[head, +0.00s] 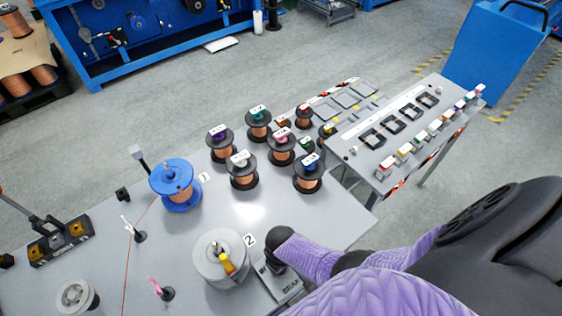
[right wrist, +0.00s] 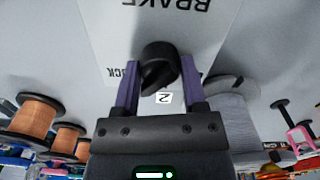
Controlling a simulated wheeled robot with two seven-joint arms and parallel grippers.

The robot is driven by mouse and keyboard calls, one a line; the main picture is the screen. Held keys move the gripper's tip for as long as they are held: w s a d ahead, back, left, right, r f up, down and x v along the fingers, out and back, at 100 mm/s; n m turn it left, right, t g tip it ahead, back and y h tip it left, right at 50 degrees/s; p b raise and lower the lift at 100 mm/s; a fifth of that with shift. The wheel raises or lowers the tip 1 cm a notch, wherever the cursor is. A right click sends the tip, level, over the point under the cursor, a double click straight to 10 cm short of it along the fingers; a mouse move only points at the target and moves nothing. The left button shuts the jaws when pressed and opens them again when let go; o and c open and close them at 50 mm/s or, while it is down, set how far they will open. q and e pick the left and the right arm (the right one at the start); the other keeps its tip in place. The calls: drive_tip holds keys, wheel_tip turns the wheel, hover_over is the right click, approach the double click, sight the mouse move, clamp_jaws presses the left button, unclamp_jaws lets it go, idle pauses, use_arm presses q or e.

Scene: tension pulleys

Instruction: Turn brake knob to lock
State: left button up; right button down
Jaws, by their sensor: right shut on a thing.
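The black brake knob (right wrist: 158,66) stands on a light plate (right wrist: 100,40) lettered "BRAKE", with part of the word "LOCK" beside the knob. My right gripper (right wrist: 160,63) has its two purple fingers shut on the knob, one on each side. In the head view the brake plate (head: 291,288) lies at the table's front, right of the grey pulley marked 2, and my right arm hides most of the knob. I cannot tell the knob's exact turn angle. My left gripper is out of view.
The grey pulley (head: 221,262) with a yellow part on top stands close left of my right gripper. A blue spool (head: 176,184) and several copper spools (head: 242,171) stand farther back. A red wire (head: 128,262) runs down the table's left part.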

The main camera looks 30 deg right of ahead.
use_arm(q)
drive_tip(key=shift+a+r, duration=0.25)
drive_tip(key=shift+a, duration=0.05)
use_arm(e)
drive_tip(key=shift+m, duration=1.9)
drive_tip(key=shift+c, duration=0.7)
unclamp_jaws()
wheel_tip(320, 180, up, 10)
drive_tip(key=p, duration=0.8)
drive_tip(key=shift+f, duration=0.15)
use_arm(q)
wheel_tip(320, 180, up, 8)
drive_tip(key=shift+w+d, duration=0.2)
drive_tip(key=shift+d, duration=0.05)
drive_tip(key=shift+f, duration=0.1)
